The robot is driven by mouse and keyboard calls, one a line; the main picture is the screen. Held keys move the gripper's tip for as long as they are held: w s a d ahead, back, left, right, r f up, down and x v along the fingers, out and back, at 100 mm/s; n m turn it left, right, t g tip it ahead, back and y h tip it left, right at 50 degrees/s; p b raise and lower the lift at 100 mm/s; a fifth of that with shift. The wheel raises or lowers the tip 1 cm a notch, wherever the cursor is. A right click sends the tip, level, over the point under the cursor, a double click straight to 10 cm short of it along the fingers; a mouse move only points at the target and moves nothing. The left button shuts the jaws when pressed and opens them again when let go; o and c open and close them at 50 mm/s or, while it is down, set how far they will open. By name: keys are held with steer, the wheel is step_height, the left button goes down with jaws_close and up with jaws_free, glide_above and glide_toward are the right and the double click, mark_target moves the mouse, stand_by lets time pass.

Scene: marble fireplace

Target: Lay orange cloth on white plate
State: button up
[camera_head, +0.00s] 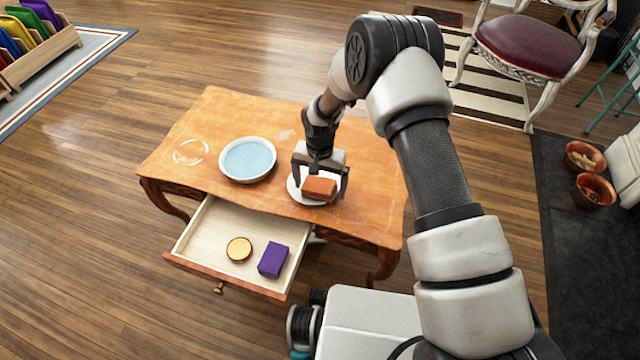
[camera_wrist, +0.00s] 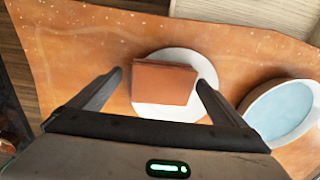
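The orange cloth (camera_head: 319,188), a folded block, rests on the white plate (camera_head: 297,192) on the wooden table. In the wrist view the cloth (camera_wrist: 163,83) lies over the plate's upper left part, and the white plate (camera_wrist: 205,75) shows around it. My gripper (camera_head: 319,184) is over the plate with its fingers apart on either side of the cloth. In the wrist view my gripper (camera_wrist: 160,80) is wide open, with gaps between both fingers and the cloth.
A white bowl of blue water (camera_head: 248,159) stands left of the plate. A clear glass dish (camera_head: 191,152) is farther left. The table's drawer (camera_head: 208,229) is open and holds a round yellow-topped tin (camera_head: 239,248) and a purple folded cloth (camera_head: 273,260). The table's far side is clear.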

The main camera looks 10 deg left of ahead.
steer(key=shift+r, duration=0.1)
step_height(320, 180, up, 13)
steer(key=p, duration=0.3)
step_height(320, 180, up, 12)
steer(key=t, duration=0.1)
glide_above(320, 186)
steer(key=d, duration=0.6)
steer(key=s+d+r+t, duration=0.1)
steer(key=s+d+r, duration=0.1)
steer(key=d+r, duration=0.3)
steer(key=s+d+r+t, duration=0.1)
steer(key=s+d+r, duration=0.15)
steer(key=r, duration=0.55)
steer(key=s+d+r+t, duration=0.1)
steer(key=s+d+r, duration=0.3)
steer(key=s, duration=0.6)
steer(key=s+d+r+n+t, duration=0.1)
steer(key=s+d+r, duration=0.3)
steer(key=s+d, duration=0.3)
steer(key=s, duration=0.2)
steer(key=shift+s+r+n+t, duration=0.3)
steer(key=shift+s+r, duration=0.05)
steer(key=shift+s, duration=0.05)
steer(key=shift+d, duration=0.1)
